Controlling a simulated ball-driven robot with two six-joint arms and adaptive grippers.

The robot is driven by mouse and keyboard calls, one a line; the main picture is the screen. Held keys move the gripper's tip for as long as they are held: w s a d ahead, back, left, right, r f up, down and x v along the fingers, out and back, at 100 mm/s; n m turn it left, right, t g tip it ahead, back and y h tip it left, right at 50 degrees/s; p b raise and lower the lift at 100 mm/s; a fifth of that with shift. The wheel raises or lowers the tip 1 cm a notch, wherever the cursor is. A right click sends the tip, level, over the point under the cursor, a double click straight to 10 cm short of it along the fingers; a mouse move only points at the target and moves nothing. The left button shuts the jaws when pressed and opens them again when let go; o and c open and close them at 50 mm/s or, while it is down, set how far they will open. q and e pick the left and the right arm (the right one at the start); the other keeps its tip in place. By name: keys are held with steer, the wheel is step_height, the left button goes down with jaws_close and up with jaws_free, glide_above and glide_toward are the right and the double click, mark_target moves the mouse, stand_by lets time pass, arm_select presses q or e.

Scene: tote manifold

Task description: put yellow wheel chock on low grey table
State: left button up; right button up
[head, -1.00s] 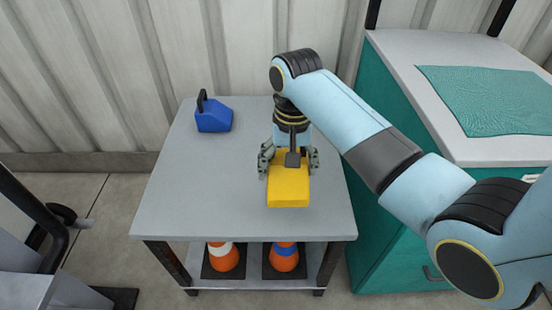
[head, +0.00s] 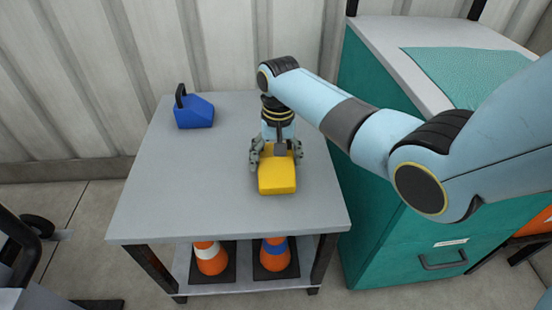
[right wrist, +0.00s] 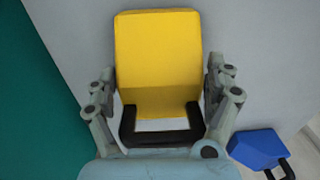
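The yellow wheel chock (head: 277,180) is at the right half of the grey table (head: 185,205), over its top in the head view. I cannot tell whether it rests on the surface or hangs just above it. My right gripper (head: 276,153) points down at its rear end, with a finger against each side, and looks shut on it. In the right wrist view the chock (right wrist: 158,60) lies between the fingers (right wrist: 160,92), its black handle (right wrist: 162,137) close to the palm. My left gripper is not in view.
A blue wheel chock (head: 194,112) stands at the table's back left. Two orange cones (head: 210,260) (head: 274,256) are on the lower shelf. A teal cabinet (head: 405,240) with a teal mat (head: 470,72) stands close on the right. The table's left and front are clear.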

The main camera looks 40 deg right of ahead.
mark_target(278, 159)
steer(key=shift+o, duration=1)
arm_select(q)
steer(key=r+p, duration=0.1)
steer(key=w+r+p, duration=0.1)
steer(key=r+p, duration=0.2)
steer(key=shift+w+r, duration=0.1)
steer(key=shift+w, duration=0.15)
arm_select(e)
step_height(278, 159, up, 12)
steer(key=shift+d, duration=0.15)
steer(key=shift+s, duration=0.1)
